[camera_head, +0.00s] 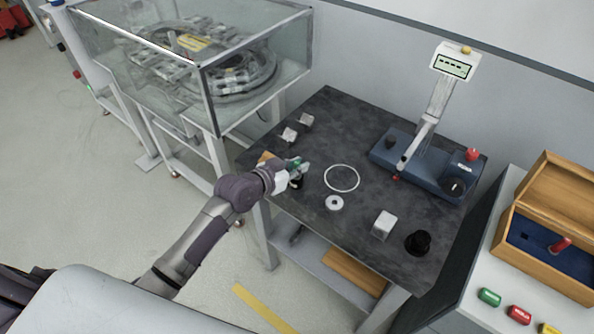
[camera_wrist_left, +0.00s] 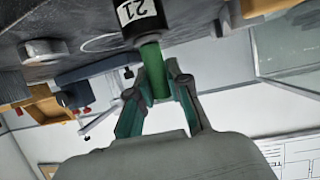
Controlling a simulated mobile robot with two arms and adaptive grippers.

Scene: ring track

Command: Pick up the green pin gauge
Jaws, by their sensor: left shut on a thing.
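The green pin gauge (camera_wrist_left: 155,72) is a green cylinder between my left gripper's fingers in the left wrist view. A black part with a white label reading 21 (camera_wrist_left: 140,20) is at its far end; I cannot tell whether it belongs to the gauge. My left gripper (camera_head: 299,170) is shut on the green gauge over the left front part of the dark table (camera_head: 330,120). In the head view the gripper mostly hides the gauge. My right gripper is not in view.
A white ring (camera_head: 342,178) and a small white washer (camera_head: 335,203) lie right of the gripper. A blue measuring stand (camera_head: 410,165), metal block (camera_head: 384,224) and black knob-like piece (camera_head: 418,242) stand farther right. A glass-walled case (camera_head: 255,80) is behind left.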

